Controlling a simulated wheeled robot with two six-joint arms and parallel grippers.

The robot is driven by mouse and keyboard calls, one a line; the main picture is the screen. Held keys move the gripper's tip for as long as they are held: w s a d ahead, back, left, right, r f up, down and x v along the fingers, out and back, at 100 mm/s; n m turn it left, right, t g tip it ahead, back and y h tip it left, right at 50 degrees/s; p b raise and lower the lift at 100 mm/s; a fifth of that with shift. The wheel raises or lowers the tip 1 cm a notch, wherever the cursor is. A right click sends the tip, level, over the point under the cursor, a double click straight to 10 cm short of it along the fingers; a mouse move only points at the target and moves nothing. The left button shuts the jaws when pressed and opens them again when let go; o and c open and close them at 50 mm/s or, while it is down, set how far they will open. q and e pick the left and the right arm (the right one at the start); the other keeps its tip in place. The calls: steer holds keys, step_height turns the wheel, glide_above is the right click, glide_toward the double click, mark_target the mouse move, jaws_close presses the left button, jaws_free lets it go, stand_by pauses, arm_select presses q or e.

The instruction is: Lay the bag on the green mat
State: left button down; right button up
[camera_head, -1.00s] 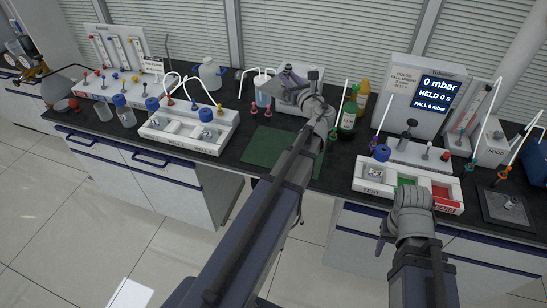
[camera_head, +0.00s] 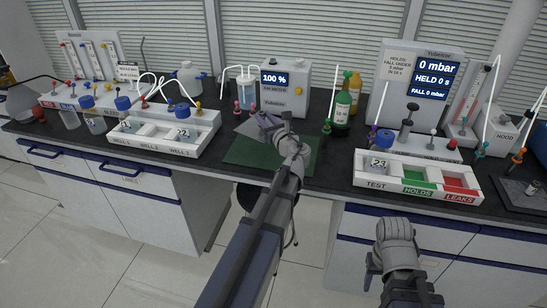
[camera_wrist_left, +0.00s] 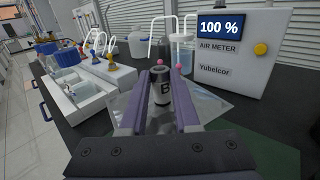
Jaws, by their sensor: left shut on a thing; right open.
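The bag (camera_head: 247,128) is a grey, see-through sheet at the back left edge of the green mat (camera_head: 238,153). My left gripper (camera_head: 268,124) is over it. In the left wrist view, my left gripper (camera_wrist_left: 163,95) is shut on the bag's dark and pale fitting marked B, and the bag (camera_wrist_left: 207,108) spreads out flat beneath the fingers. The mat (camera_wrist_left: 275,152) shows at the lower right there. I cannot tell whether the bag touches the mat. My right gripper (camera_head: 372,270) is open in front of the counter, away from the bag.
The air meter (camera_head: 286,88), reading 100 %, stands behind the mat. A white well tray (camera_head: 165,135) is to the left. Green and yellow bottles (camera_head: 342,106) stand to the right, and a test tray (camera_head: 418,178) lies further right.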

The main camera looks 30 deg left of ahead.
arm_select(q)
steer(key=shift+w+a+r+m+t+h, duration=0.1)
steer(key=shift+w+r+m+t+h, duration=0.2)
steer(key=shift+w+m+t+h, duration=0.15)
step_height(320, 180, down, 6)
steer(key=b, duration=0.6)
steer(key=shift+f, duration=0.2)
step_height(320, 180, down, 4)
steer(key=b, duration=0.3)
steer(key=shift+r+b, duration=0.2)
steer(key=shift+b, duration=0.1)
steer(key=shift+f, duration=0.15)
steer(key=c, duration=0.6)
jaws_free()
steer(key=shift+c, duration=0.2)
